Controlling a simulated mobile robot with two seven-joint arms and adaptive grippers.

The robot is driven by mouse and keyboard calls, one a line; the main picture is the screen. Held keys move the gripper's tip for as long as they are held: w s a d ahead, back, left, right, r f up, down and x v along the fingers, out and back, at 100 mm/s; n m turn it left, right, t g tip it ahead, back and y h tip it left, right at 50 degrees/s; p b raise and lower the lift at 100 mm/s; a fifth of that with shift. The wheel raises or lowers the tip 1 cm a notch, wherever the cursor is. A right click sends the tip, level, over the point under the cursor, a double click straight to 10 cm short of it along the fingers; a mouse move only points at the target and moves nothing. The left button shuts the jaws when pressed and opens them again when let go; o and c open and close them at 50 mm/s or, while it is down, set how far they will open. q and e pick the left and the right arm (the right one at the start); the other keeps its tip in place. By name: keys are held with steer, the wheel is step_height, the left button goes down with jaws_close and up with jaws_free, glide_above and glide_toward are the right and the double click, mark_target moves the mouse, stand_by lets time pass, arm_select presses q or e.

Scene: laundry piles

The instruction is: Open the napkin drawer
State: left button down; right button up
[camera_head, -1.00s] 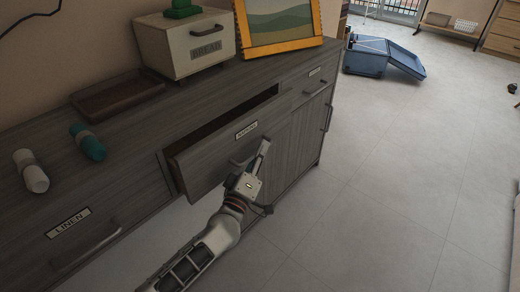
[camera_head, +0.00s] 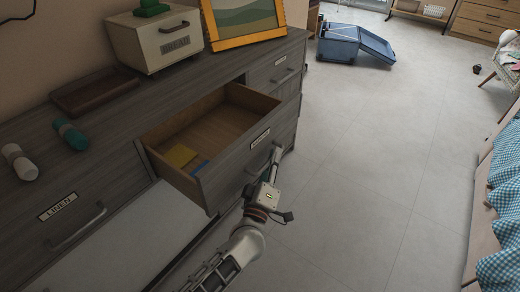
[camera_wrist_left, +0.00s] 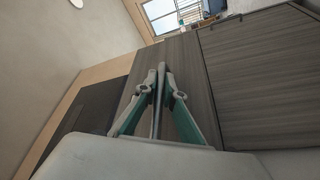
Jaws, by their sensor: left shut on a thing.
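The napkin drawer (camera_head: 262,150) stands well out from the grey wooden sideboard in the head view, its light wood inside showing. In the left wrist view the two fingers (camera_wrist_left: 160,85) close on the narrow handle bar (camera_wrist_left: 158,100) in front of the drawer front. My right gripper is not in view.
The closed linen drawer (camera_head: 58,207) is at the left. A bread box (camera_head: 153,40), a brown tray (camera_head: 96,90), rolled napkins (camera_head: 71,134) and a framed picture (camera_head: 243,20) stand on the sideboard top (camera_head: 130,118). A bed with a checkered cloth (camera_head: 503,190) is at the right; open floor (camera_head: 370,150) lies between.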

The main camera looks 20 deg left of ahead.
arm_select(q)
steer(key=shift+s+d, duration=0.25)
steer(key=shift+d, duration=0.45)
steer(key=shift+s+d, duration=0.25)
steer(key=shift+d, duration=0.45)
steer(key=shift+f, duration=0.1)
steer(key=c, duration=2.2)
jaws_free()
steer(key=shift+o, duration=0.2)
steer(key=shift+s, duration=0.1)
steer(key=v, duration=0.7)
steer(key=shift+s, duration=0.2)
